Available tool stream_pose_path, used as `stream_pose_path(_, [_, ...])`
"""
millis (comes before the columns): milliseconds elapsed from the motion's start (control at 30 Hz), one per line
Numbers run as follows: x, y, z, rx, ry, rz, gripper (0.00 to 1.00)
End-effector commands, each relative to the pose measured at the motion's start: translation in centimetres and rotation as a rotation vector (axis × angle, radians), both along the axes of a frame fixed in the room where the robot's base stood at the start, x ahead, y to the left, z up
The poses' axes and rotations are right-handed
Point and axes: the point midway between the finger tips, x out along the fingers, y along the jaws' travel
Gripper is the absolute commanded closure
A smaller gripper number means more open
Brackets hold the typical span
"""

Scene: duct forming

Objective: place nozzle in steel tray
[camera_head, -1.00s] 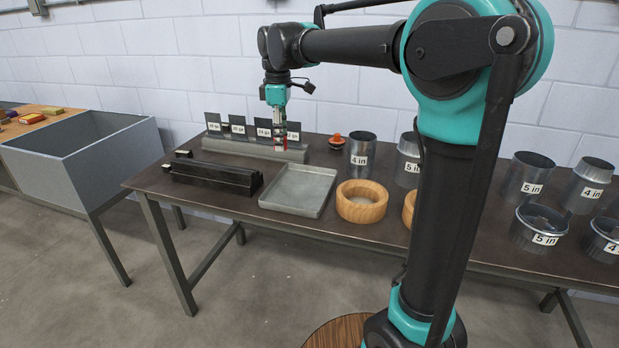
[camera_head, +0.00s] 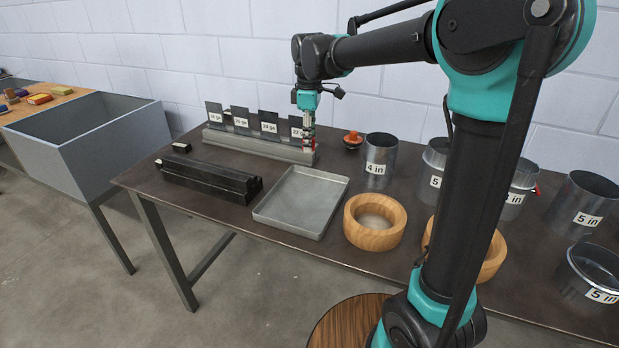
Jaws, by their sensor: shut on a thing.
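My gripper (camera_head: 308,141) hangs at the right end of the grey slotted rack, in front of the card marked 22. It is shut on a small piece that looks red and pale, apparently the nozzle. It is too small and too covered by the fingers to be sure of its shape. The steel tray (camera_head: 268,213) is a shallow, square, grey tray, lying empty on the dark table. It is in front of the rack, nearer to the camera than my gripper. My gripper is beyond the tray's far edge, not over its middle.
The rack (camera_head: 235,142) holds several dark labelled plates. A black bar-shaped tool (camera_head: 205,180) lies left of the tray. A wooden ring (camera_head: 372,238) stands close on its right. An orange-topped item (camera_head: 352,137) and a 4 in metal cylinder (camera_head: 380,150) stand behind.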

Motion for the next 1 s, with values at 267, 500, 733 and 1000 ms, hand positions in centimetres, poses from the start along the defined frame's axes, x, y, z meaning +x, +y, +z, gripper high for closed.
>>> stream_pose_path(267, [0.0,0.0,-6.5,0.000,0.000,0.000,0.88])
stream_pose_path(500, [0.0,0.0,-8.8,0.000,0.000,0.000,0.88])
stream_pose_path(733, [0.1,0.0,-11.1,0.000,0.000,0.000,0.88])
stream_pose_path(1000, [0.0,0.0,-12.6,0.000,0.000,0.000,0.88])
